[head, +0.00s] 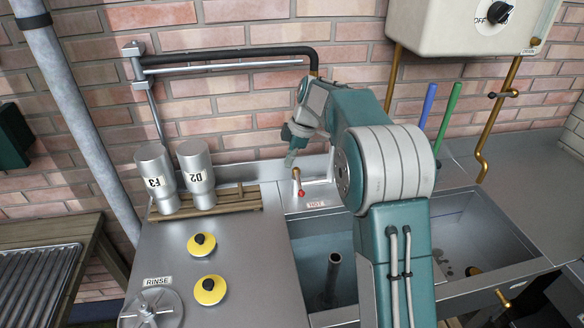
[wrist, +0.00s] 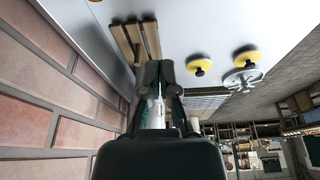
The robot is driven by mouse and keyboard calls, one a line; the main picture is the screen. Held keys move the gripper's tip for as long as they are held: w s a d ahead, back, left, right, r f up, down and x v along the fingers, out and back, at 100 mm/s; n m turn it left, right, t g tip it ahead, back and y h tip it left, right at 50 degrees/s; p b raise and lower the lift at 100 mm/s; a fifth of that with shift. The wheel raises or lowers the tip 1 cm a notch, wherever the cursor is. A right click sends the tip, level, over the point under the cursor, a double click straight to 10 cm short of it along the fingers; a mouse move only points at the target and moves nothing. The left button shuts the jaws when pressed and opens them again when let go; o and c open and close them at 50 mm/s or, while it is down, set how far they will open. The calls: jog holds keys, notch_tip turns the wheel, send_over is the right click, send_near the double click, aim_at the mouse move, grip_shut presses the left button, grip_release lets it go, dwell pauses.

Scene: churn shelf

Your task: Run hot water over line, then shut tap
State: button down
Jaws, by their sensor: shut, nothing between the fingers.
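The hot tap is a brass lever with a red tip (head: 301,193), beside a plate marked HOT (head: 316,204), at the back rim of the sink. My gripper (head: 290,161) is shut and empty, just above and left of that lever; a gap seems to show between them. In the wrist view my gripper's fingers (wrist: 158,72) are together, and the tap is not seen. A black hose line (head: 230,53) runs along the wall above a metal pipe, its right end going down behind my arm. I see no running water; my arm hides part of the sink.
Steel cans F3 (head: 156,181) and D2 (head: 196,174) stand on a wooden rack (head: 240,200). Two yellow knobbed discs (head: 201,245) and a RINSE handwheel (head: 150,310) are on the counter. The left basin (head: 305,262) holds an upright pipe (head: 333,277). A heater box (head: 450,28) hangs upper right.

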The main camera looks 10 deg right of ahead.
aim_at(298, 182)
jog(key=x, duration=0.9)
jog(key=shift+f, duration=0.25)
jog(key=d, duration=0.2)
jog(key=d+r, duration=0.1)
jog(key=d, duration=0.1)
jog(key=shift+s, duration=0.15)
jog(key=shift+s+d+r, duration=0.1)
jog(key=shift+d+r, duration=0.05)
jog(key=shift+d, duration=0.5)
